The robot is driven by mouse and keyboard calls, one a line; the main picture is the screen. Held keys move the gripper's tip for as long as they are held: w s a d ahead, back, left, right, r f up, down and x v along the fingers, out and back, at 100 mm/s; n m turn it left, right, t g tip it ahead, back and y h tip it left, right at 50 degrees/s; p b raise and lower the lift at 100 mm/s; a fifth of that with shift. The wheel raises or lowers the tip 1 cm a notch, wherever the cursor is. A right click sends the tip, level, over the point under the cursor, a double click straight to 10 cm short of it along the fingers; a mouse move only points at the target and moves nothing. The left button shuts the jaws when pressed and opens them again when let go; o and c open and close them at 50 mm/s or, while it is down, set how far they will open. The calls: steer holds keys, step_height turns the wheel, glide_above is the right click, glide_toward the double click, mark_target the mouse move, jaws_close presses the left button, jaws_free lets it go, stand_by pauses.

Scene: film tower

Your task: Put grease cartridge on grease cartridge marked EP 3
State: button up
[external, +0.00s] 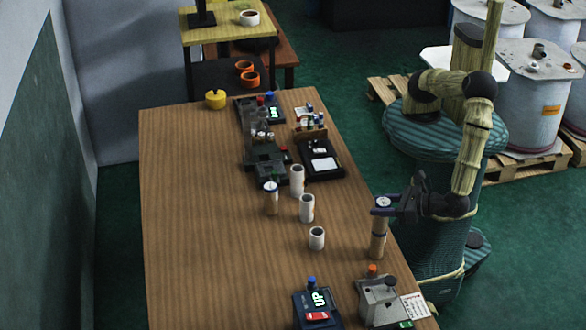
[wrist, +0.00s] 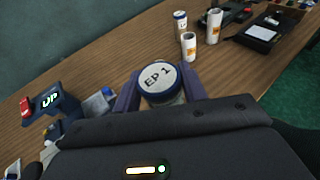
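The grease cartridge (wrist: 157,78) with a white top reading EP 1 and a blue rim is between the fingers of my gripper (wrist: 160,88) in the wrist view. The fingers press against both its sides. In the external view my gripper (external: 383,206) holds it upright near the table's right edge. A tan lower section (external: 377,247) shows straight beneath, below a dark band, apparently a second cartridge; its marking is hidden.
A blue device reading UP (external: 317,305) and a grey box (external: 380,300) sit at the near end. Dark equipment (external: 320,160) is farther back. The table's left side is clear.

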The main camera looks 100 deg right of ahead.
steer(key=o, duration=0.3)
steer(key=shift+r, duration=0.1)
steer(key=b+v, duration=0.1)
steer(key=v, duration=1.1)
steer(key=shift+r+b, duration=0.1)
steer(key=shift+b, duration=0.2)
